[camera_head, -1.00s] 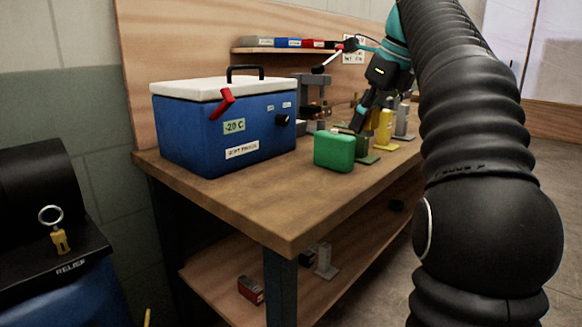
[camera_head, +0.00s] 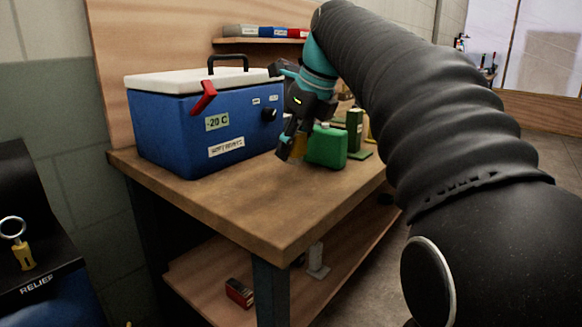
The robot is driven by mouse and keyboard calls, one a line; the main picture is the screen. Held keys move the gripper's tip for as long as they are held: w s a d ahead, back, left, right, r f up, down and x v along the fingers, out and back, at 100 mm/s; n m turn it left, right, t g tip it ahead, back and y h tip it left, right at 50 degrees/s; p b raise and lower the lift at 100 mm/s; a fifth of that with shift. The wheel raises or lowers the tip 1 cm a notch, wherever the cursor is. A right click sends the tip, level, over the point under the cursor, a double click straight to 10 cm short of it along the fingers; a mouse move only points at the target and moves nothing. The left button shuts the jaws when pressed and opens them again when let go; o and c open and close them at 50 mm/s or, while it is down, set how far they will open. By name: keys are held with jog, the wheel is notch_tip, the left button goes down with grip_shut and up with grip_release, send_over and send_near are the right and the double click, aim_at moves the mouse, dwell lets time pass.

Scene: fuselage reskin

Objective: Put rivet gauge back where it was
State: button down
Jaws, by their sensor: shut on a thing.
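My gripper (camera_head: 291,148) hangs over the bench top, between the blue cooler and the green case, pointing down. It is shut on a small amber-yellow piece (camera_head: 300,146), which I take to be the rivet gauge. The fingers hide most of it, so its shape and markings cannot be read. A green upright block on a flat base (camera_head: 355,130) stands behind the green case. A yellow upright piece (camera_head: 369,127) beyond it is mostly hidden by my arm.
The blue cooler (camera_head: 170,133) with a white lid and red latch is close left of my gripper. The green case (camera_head: 327,147) is close on its right. The bench top (camera_head: 235,195) is clear in front. A shelf (camera_head: 262,41) holds boxes behind.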

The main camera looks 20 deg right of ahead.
aim_at(291, 182)
jog(key=shift+a+f+b, duration=0.15)
jog(key=shift+f+b, duration=0.35)
jog(key=shift+f, duration=1.65)
jog(key=shift+f, duration=0.15)
jog(key=c, duration=0.7)
grip_release()
